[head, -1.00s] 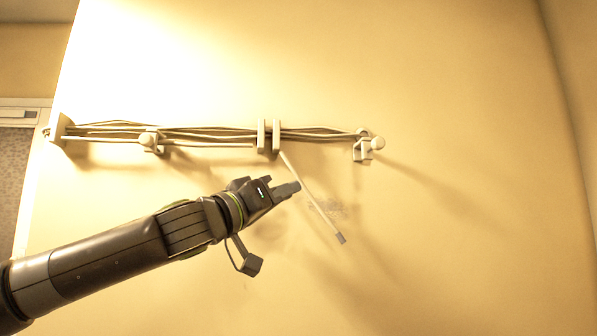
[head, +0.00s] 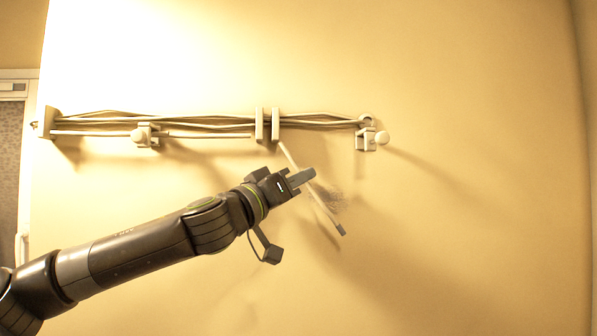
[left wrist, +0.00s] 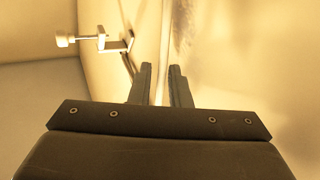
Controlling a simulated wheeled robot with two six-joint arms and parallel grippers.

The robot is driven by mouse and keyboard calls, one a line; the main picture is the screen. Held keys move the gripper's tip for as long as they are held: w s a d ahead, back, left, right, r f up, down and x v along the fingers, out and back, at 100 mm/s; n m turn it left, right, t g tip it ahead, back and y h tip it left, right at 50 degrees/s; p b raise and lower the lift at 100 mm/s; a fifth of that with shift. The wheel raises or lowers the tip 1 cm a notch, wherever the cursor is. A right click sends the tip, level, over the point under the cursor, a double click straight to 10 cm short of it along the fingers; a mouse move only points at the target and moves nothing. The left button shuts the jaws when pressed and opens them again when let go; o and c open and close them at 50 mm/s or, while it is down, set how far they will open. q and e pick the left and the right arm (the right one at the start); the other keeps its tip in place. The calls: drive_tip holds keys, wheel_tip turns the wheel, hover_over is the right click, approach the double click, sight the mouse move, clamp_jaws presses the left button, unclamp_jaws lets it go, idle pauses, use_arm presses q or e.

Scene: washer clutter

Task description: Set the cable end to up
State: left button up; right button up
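The cable end is a thin pale rod (head: 325,210) with a grey tip (head: 341,230). It hangs down and to the right from the middle bracket (head: 267,125) on the wall. My left gripper (head: 302,178) overlaps the rod's upper middle in the head view. In the left wrist view its two fingers (left wrist: 162,82) are apart with a narrow gap. A pale strip (left wrist: 160,88) shows in that gap, likely the rod; contact is not clear. My right gripper is in neither view.
A bundle of cables (head: 200,122) runs along the wall between a left bracket (head: 47,122) and a right clamp with a round knob (head: 381,138). Another knobbed clamp (head: 145,136) sits left of the middle. The wall to the right and below is clear.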

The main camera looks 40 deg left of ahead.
use_arm(q)
clamp_jaws()
